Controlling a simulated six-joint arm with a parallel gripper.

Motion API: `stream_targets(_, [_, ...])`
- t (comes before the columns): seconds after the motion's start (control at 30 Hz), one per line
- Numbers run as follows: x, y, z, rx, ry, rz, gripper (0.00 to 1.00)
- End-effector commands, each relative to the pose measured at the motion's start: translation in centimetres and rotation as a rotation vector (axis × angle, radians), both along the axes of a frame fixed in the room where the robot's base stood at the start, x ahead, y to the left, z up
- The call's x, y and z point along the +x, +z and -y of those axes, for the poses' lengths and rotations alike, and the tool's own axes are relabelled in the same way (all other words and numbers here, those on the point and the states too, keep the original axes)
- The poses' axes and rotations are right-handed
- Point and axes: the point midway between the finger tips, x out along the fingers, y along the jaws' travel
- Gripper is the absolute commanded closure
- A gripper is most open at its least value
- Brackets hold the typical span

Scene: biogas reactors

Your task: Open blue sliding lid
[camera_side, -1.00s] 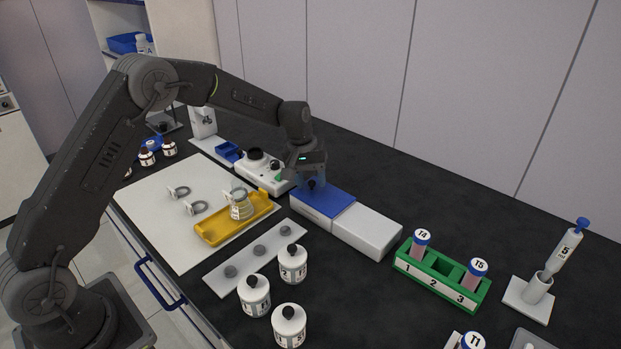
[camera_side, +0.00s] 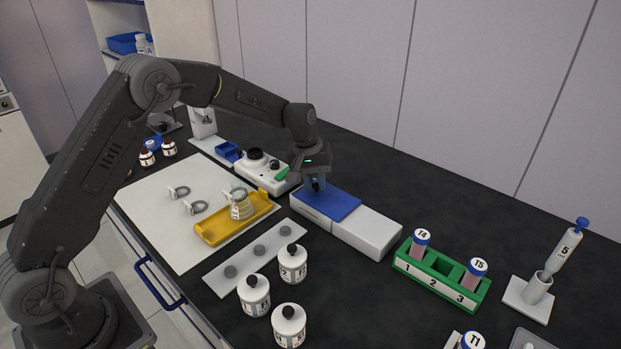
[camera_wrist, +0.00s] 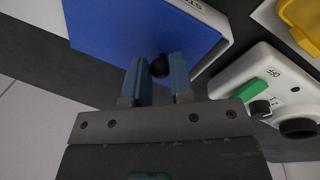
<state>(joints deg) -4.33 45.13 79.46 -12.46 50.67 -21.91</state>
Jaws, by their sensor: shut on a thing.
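The blue sliding lid (camera_side: 330,201) lies on top of a long white box (camera_side: 368,232), over its left part; the box's right part has a plain white top. In the wrist view the blue lid (camera_wrist: 130,28) fills the upper left and carries a dark round knob (camera_wrist: 159,66). My gripper (camera_side: 316,186) is at the lid's far left end, pointing down. In the wrist view my gripper's two blue fingers (camera_wrist: 160,75) are shut on the knob, one on each side.
A white device (camera_side: 262,170) with a green switch stands just left of the box. A yellow tray (camera_side: 215,231) with a flask is at the front left. A green tube rack (camera_side: 440,276) stands to the right of the box. Several white bottles stand in front.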

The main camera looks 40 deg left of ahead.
Motion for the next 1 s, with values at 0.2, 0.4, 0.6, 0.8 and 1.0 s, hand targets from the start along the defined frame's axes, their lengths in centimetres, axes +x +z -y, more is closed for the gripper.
stream_targets(0.2, [0.1, 0.1, 5.9, 0.001, -0.005, 0.005, 1.0])
stream_targets(0.4, [0.1, 0.1, 8.7, -0.001, -0.001, 0.004, 1.0])
stream_targets(0.6, [0.1, 0.1, 8.9, -0.001, 0.002, 0.004, 1.0])
stream_targets(0.8, [0.1, 0.1, 8.9, 0.0, 0.002, 0.005, 0.72])
stream_targets(1.0, [0.1, 0.0, 8.9, -0.001, 0.0, 0.003, 0.53])
